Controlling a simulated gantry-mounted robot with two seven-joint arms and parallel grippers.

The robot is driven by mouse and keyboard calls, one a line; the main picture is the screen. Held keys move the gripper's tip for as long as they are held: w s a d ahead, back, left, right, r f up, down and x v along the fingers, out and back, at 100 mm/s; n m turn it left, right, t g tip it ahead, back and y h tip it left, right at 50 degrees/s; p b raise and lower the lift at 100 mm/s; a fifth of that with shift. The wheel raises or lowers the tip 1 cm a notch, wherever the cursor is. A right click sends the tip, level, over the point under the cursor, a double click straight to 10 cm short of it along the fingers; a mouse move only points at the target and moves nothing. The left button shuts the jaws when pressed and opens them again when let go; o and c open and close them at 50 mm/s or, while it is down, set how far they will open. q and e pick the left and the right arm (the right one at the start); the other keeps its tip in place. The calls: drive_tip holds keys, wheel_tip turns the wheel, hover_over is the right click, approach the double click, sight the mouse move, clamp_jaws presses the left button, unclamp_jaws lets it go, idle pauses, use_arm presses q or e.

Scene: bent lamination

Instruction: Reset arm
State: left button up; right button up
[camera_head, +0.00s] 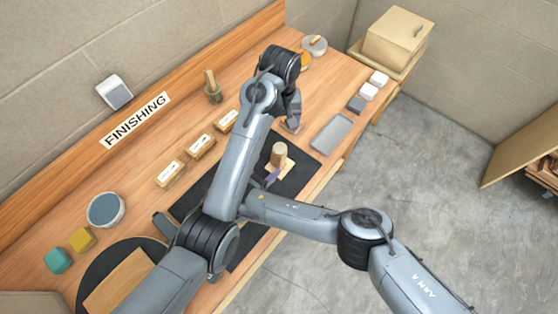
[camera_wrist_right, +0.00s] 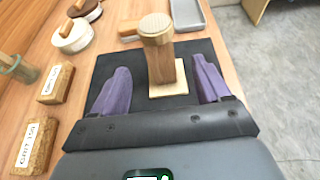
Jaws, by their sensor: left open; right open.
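My left gripper (camera_head: 292,122) hangs low over the table beyond the black mat, beside the grey tray; its fingers are small here, and nothing shows held in it. My right gripper (camera_head: 271,178) is open over the mat, with purple fingers. The post also shows in the head view (camera_head: 279,155), on the black mat (camera_head: 302,172). My left forearm hides part of the mat.
Labelled cork blocks (camera_head: 170,174) line the table left of the mat. A grey tray (camera_head: 332,132) lies near the right edge, with small blocks (camera_head: 369,91) beyond. A round bowl (camera_head: 105,209) and coloured blocks (camera_head: 82,239) sit lower left. Open floor lies right.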

drive_tip(key=shift+s+a+r, duration=0.2)
drive_tip(key=shift+s+a, duration=0.05)
drive_tip(key=shift+s, duration=0.15)
